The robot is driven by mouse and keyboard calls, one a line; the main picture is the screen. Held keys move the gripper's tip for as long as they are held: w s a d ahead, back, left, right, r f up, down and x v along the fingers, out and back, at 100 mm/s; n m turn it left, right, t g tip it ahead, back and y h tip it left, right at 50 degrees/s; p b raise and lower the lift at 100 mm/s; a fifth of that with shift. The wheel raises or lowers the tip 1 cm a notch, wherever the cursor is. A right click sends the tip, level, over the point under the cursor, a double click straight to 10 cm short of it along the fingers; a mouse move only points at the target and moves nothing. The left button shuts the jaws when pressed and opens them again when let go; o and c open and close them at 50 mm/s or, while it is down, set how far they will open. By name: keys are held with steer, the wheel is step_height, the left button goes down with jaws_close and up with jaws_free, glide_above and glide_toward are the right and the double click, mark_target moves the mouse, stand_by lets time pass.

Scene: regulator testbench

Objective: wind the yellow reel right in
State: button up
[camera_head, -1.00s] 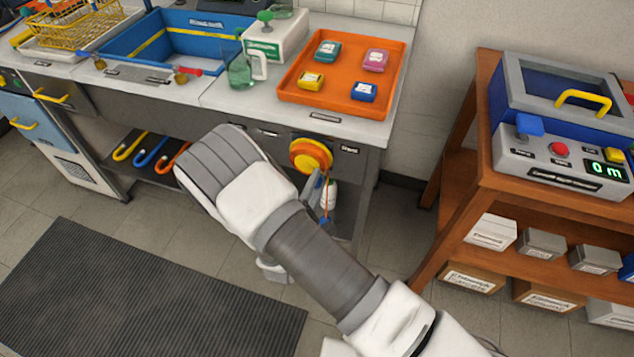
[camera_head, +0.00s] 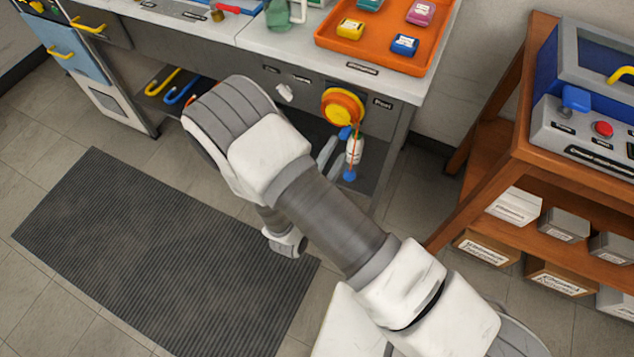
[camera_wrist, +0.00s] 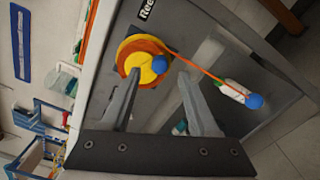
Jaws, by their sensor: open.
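The yellow reel (camera_head: 343,107), with an orange rim, is mounted on the bench's grey front panel. It also shows in the wrist view (camera_wrist: 143,57). My gripper (camera_wrist: 160,75) is open and empty. Its left fingertip appears at the reel's lower edge in the wrist view; I cannot tell if they touch. In the head view my arm hides most of the gripper.
An orange tray (camera_head: 440,62) with small coloured boxes sits on the bench top. A wooden shelf unit (camera_head: 478,165) stands at the right, carrying a blue-and-grey device (camera_head: 590,128). A dark ribbed mat (camera_head: 130,260) lies on the floor at the left.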

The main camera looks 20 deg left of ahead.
steer(key=s, duration=1.1)
steer(key=shift+a, duration=0.4)
steer(key=shift+w, duration=0.1)
